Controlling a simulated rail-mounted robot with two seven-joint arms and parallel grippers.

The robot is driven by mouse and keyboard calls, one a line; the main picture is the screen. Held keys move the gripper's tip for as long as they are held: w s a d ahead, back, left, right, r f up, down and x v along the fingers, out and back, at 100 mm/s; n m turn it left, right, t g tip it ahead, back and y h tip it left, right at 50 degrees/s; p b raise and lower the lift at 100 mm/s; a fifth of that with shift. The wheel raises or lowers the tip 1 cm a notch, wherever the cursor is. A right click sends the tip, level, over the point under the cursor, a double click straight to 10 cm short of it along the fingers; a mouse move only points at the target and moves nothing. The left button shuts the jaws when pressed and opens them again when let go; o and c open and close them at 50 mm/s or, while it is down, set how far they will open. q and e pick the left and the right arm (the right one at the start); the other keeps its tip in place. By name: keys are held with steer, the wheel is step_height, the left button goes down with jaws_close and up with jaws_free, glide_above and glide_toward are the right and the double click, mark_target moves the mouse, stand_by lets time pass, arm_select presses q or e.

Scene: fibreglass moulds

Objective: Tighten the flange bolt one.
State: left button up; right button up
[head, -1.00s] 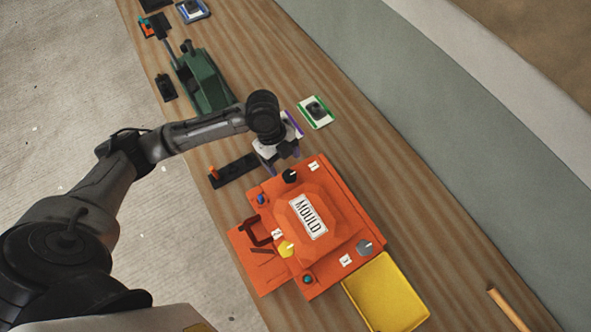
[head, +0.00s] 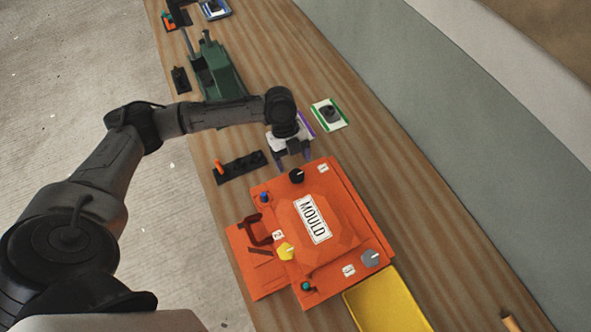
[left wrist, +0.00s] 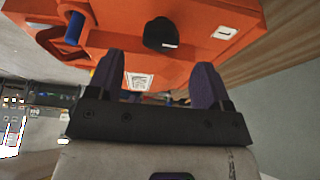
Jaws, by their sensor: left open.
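The orange mould (head: 345,215) lies on the wooden bench with a "MOULD" plate on top. Flange bolt one appears to be the black knob (head: 297,176) with a light mark, at the mould's far corner beside a white number label (head: 323,168). In the left wrist view the black knob (left wrist: 161,33) stands just beyond the fingertips, roughly between them. My left gripper (head: 292,157) is open and empty, close to this knob on its far side. Its purple-grey fingers (left wrist: 158,72) show apart in the left wrist view. My right gripper is out of view.
A yellow knob (head: 285,251) and a grey knob (head: 371,258) sit on other mould corners. A red-brown clamp (head: 257,232) is at the left edge. A yellow tray (head: 388,305), black rack (head: 240,167), green-edged card (head: 329,114) and green tool (head: 216,72) stand nearby.

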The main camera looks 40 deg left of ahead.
mark_target(296, 174)
arm_select(q)
steer(key=shift+x, duration=2.5)
steer(key=shift+c, duration=0.2)
steer(key=shift+w, duration=0.1)
steer(key=c, duration=0.9)
